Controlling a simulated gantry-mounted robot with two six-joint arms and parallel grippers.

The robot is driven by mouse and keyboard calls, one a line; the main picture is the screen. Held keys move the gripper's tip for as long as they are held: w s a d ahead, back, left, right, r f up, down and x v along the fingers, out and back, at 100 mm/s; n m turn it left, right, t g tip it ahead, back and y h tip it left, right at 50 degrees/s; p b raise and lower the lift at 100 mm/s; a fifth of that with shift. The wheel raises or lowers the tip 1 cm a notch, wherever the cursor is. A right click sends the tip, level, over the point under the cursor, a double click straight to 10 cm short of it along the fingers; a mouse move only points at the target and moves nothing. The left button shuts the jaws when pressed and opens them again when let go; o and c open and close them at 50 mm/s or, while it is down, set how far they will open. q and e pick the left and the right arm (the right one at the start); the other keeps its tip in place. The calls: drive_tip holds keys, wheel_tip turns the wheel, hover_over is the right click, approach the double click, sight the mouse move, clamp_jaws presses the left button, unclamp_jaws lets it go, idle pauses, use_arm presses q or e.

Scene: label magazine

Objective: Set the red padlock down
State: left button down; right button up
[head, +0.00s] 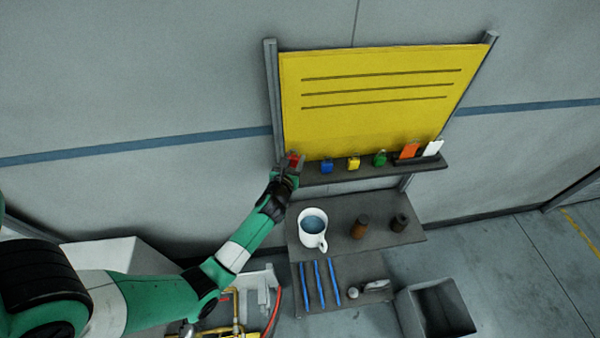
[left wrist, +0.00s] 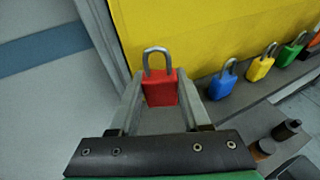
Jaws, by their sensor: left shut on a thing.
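The red padlock (left wrist: 160,88) is upright with its grey shackle on top, between the two fingers of my left gripper (left wrist: 156,104). In the head view my left gripper (head: 287,170) is at the left end of the narrow shelf (head: 334,172) below the yellow board, shut on the red padlock (head: 295,160). The fingers touch the padlock's sides. I cannot tell whether its base touches the shelf. A blue padlock (head: 327,167), a yellow padlock (head: 354,163) and a green padlock (head: 380,158) stand along the shelf to its right. My right gripper is not in view.
Below, a tray (head: 335,210) holds a white mug (head: 312,229) and two brown-black cylinders. Blue pens (head: 320,285) lie on the lowest shelf. A grey bin (head: 440,310) stands at lower right.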

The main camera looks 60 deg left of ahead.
use_arm(q)
drive_tip(key=shift+w+a+f, duration=0.1)
drive_tip(key=shift+w+f, duration=0.6)
drive_tip(key=shift+f, duration=0.05)
drive_tip(key=shift+w+f+b, duration=0.1)
drive_tip(key=shift+f+b, duration=0.1)
drive_tip(key=shift+b, duration=0.2)
drive_tip(key=shift+w+f+b, duration=0.15)
drive_tip(key=shift+f+b, duration=0.7)
drive_tip(key=shift+f, duration=0.75)
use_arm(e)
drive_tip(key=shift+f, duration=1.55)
use_arm(q)
drive_tip(key=shift+f, duration=0.2)
drive_tip(key=c, duration=0.7)
unclamp_jaws()
drive_tip(key=shift+o, duration=0.2)
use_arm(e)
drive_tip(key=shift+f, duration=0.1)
